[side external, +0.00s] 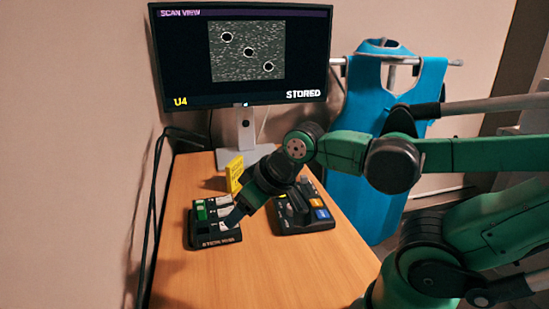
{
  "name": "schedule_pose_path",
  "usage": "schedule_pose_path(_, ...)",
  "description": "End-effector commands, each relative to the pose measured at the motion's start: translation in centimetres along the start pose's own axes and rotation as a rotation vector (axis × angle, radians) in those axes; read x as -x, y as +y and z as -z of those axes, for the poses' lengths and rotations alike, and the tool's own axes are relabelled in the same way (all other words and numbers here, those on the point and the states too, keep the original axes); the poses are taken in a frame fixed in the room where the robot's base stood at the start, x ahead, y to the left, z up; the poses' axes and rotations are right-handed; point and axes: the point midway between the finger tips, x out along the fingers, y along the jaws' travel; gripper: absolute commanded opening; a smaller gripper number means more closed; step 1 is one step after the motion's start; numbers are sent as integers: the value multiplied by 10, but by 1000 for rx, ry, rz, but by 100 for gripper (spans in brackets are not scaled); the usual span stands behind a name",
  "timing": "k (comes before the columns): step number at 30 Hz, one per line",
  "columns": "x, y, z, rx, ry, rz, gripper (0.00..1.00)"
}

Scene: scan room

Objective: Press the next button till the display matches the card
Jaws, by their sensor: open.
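The display (300,80) stands at the back of the desk and reads "SCAN VIEW" at the top, a yellow "U4" at lower left and "STORED" at lower right. Its grey picture has three ringed dark spots on a diagonal. A yellow card (234,173) stands upright behind the button box; its writing is too small to read. The dark button box (203,240) has green and pale buttons and lettering along its front. My gripper (234,214) points down at the box's right side, close over the pale buttons; I cannot tell whether it touches one. It holds nothing visible.
A second dark control unit (322,225) with blue and orange keys sits just right of my gripper. Black cables (152,210) hang along the left wall. A blue apron (390,190) hangs behind the desk's right side. The front of the wooden desk (265,275) is clear.

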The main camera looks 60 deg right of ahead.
Motion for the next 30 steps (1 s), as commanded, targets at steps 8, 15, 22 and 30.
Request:
schedule_pose_path(8, 0, 0, 0, 3, 1, 2, 52)
schedule_pose_path(15, 0, 0, 0, 2, 1, 1, 21)
schedule_pose_path(22, 0, 0, 0, 2, 0, 1, 0)
schedule_pose_path(30, 0, 0, 0, 2, 0, 1, 0)
